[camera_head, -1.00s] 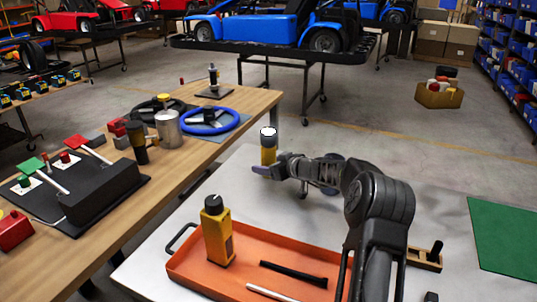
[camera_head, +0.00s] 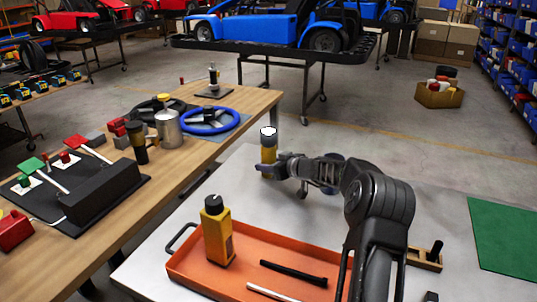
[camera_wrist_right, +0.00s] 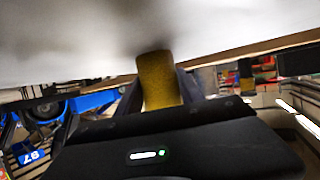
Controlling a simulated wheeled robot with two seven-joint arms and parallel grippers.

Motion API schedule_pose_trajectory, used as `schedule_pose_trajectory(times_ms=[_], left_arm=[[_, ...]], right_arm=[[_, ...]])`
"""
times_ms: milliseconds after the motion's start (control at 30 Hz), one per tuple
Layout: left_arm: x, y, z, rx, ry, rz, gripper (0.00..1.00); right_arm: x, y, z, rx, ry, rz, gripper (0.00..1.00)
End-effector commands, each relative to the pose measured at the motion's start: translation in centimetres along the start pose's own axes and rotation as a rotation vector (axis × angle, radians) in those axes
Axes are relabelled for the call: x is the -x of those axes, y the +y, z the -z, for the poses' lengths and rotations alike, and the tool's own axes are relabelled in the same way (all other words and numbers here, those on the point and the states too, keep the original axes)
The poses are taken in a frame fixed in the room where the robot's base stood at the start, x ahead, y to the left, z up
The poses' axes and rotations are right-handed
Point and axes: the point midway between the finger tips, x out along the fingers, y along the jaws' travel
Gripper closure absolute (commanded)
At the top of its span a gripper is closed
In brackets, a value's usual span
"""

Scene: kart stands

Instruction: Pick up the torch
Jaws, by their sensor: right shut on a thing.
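The torch (camera_head: 268,147) is upright, yellow with a grey band and a white top, at the far left part of the white table (camera_head: 420,205). My right gripper (camera_head: 270,169) is shut on its lower part. The wrist view shows the yellow body (camera_wrist_right: 158,80) between the two fingers of the right gripper (camera_wrist_right: 160,88). I cannot tell whether the torch's base touches the table. My left gripper is not in view.
An orange tray (camera_head: 195,287) holds a yellow bottle (camera_head: 216,235) and a black rod (camera_head: 293,273). A green mat (camera_head: 505,235) lies at right. A wooden bench (camera_head: 180,172) at left carries a blue steering wheel (camera_head: 209,127) and a metal can (camera_head: 168,130).

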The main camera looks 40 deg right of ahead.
Motion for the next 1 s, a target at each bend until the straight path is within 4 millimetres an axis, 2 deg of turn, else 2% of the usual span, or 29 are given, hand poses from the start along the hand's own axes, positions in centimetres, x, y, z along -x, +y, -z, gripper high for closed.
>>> schedule_pose_trajectory(times_ms=[367,567,767,1000], left_arm=[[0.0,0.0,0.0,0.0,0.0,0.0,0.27],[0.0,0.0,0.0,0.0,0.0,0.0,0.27],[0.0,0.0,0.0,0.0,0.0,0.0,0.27],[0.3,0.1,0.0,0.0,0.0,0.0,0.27]], right_arm=[[0.0,0.0,0.2,0.001,0.002,0.0,1.0],[0.4,0.0,1.0,0.003,0.002,0.0,1.0],[1.3,0.0,3.4,0.004,0.004,0.0,1.0],[3.5,-0.1,8.6,0.006,0.006,0.0,1.0]])
